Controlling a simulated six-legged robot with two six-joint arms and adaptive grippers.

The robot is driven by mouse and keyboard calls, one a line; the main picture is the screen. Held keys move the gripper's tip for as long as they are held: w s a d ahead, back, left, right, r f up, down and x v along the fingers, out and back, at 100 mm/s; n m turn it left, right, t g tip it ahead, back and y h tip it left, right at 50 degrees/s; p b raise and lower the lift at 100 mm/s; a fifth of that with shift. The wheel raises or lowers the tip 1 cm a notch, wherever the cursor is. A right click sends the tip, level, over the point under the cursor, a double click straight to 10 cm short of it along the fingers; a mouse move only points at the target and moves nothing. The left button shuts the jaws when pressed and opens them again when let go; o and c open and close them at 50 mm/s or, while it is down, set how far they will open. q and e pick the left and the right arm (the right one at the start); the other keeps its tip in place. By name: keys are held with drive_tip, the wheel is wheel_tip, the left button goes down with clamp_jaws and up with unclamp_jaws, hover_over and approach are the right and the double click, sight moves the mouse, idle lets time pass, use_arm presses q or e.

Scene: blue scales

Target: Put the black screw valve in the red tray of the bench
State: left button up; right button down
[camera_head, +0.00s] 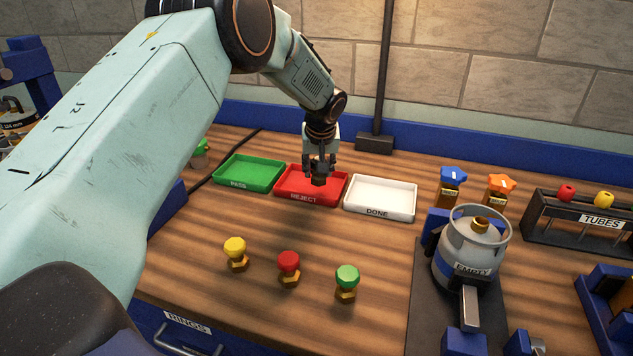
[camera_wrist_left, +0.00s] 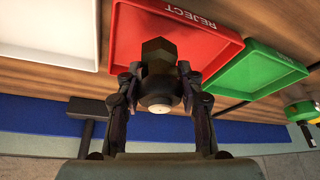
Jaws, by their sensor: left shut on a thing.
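The black screw valve (camera_wrist_left: 159,80) is between the fingers of my left gripper (camera_wrist_left: 160,95), which is shut on it. In the head view my left gripper (camera_head: 320,170) points down over the red tray (camera_head: 311,198), labelled REJECT, with the dark valve (camera_head: 319,181) at its tips. The red tray also shows behind the valve in the wrist view (camera_wrist_left: 195,42). I cannot tell whether the valve touches the tray floor. My right gripper is not in view.
A green tray (camera_head: 250,173) stands left of the red one and a white DONE tray (camera_head: 381,197) right. Yellow (camera_head: 235,250), red (camera_head: 289,265) and green (camera_head: 347,281) valves stand in front. A grey EMPTY canister (camera_head: 472,252) and a TUBES rack (camera_head: 585,217) are at right.

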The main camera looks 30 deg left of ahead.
sight(318, 176)
use_arm(q)
drive_tip(key=f, duration=0.2)
drive_tip(key=d+f, duration=0.1)
drive_tip(key=f, duration=0.1)
drive_tip(key=shift+w, duration=0.2)
drive_tip(key=shift+s+a+f, duration=0.1)
drive_tip(key=shift+s+a, duration=0.1)
drive_tip(key=shift+a, duration=0.45)
clamp_jaws()
drive_tip(key=o, duration=0.9)
unclamp_jaws()
drive_tip(key=o, duration=0.4)
drive_tip(key=shift+w+d, duration=0.1)
drive_tip(key=shift+d, duration=0.35)
drive_tip(key=shift+c, duration=0.2)
drive_tip(key=shift+a, duration=0.35)
drive_tip(key=shift+r, duration=0.2)
drive_tip(key=v, duration=1.2)
drive_tip(key=shift+d, duration=0.25)
drive_tip(key=shift+a, duration=0.15)
